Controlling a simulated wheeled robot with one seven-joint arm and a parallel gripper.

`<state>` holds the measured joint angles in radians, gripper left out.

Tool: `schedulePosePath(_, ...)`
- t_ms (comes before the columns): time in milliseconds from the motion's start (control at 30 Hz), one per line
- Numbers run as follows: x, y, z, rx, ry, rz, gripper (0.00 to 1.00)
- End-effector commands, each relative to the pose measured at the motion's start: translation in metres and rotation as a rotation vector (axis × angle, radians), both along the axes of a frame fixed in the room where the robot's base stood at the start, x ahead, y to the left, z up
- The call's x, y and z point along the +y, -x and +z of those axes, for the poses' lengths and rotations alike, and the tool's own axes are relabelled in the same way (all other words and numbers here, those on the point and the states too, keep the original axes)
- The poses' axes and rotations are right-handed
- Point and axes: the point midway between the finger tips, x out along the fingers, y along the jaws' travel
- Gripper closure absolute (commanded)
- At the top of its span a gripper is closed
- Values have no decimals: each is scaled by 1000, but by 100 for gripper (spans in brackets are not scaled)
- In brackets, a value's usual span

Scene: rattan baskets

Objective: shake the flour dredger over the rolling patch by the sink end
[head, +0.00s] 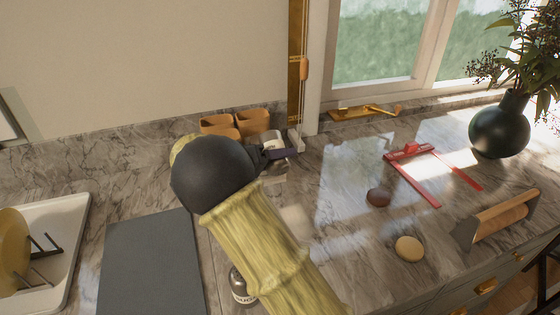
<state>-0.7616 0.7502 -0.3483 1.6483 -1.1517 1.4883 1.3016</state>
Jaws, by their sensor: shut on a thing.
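My gripper (280,153) is beyond the black ball joint of my arm, which hides much of it. Its dark finger lies against a pale silvery thing (274,170), which looks like the flour dredger; it is held above the counter near the back wall. Its top and any holes are too small or hidden to tell. A dark grey flat slab (150,262) lies on the counter left of my arm. I cannot tell whether this is the rolling patch. No sink shows.
A labelled jar (241,288) stands partly behind my arm. Orange-brown pots (218,125) stand at the wall. A white tray (62,262) holds a yellow plate at left. A red frame tool (415,178), brown and tan round things, a wooden-handled scraper (497,218) and a dark vase (499,128) occupy the right.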

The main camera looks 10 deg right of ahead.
Motion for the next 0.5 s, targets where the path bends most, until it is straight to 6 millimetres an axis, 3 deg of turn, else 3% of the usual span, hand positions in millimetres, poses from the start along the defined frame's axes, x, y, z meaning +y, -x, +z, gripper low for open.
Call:
schedulePosePath(267, -4, 0, 1, 0, 0, -6, 73)
schedulePosePath(500, -4, 0, -11, 2, 1, -7, 73)
